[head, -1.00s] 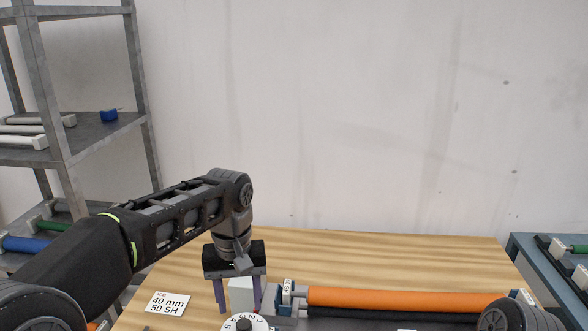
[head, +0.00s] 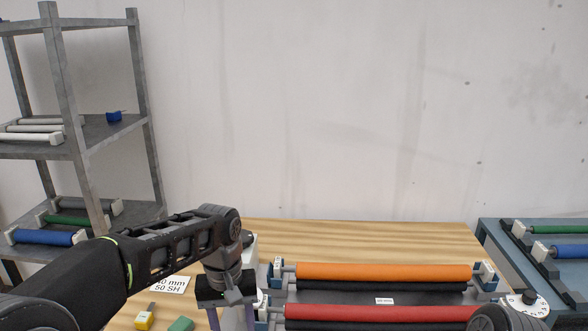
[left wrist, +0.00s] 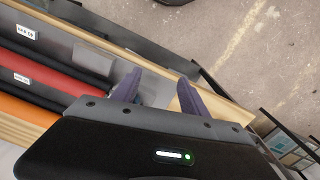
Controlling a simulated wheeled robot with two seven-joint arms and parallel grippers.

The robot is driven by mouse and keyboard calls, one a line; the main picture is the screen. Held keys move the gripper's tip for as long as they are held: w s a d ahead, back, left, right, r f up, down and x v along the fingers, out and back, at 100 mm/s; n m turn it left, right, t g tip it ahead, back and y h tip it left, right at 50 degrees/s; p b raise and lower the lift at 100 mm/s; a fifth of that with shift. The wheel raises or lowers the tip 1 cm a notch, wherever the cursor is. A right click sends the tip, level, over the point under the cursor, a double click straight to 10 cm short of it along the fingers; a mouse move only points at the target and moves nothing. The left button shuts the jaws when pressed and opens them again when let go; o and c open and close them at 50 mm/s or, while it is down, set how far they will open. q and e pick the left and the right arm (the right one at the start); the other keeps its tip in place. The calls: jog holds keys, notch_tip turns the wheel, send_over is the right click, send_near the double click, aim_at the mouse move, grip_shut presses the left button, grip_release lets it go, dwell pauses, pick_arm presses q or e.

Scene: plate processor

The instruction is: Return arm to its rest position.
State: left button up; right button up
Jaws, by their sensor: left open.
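My left arm reaches in from the left in the head view, its elbow bent so that the gripper (head: 232,318) points down over the table beside the left end of the roller machine. Its two purple fingers are apart with nothing between them; the tips are cut off by the lower picture edge. In the left wrist view the open gripper (left wrist: 158,90) is also empty, with the machine's rollers to its left. My right gripper is not in view.
The machine on the wooden table (head: 350,235) carries an orange roller (head: 385,271) and a red roller (head: 380,312). Yellow (head: 144,320) and green (head: 181,325) blocks lie at the front left. A metal shelf (head: 90,140) stands left, a blue rack (head: 490,235) right. The table's back strip is clear.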

pick_arm(q)
jog(key=s+d+f+m+h, duration=0.1)
jog(key=s+f, duration=0.3)
jog(key=f, duration=0.8)
jog(key=s+d+f+h, duration=0.15)
jog(key=s+f, duration=0.25)
jog(key=f, duration=0.9)
jog(key=s+d+f, duration=0.1)
jog(key=s+f, duration=0.4)
jog(key=s, duration=0.3)
jog(key=s+d+f+n+h, duration=0.1)
jog(key=s+f, duration=0.5)
jog(key=s, duration=0.2)
jog(key=shift+s+d+t, duration=0.15)
jog(key=shift+s+t, duration=0.25)
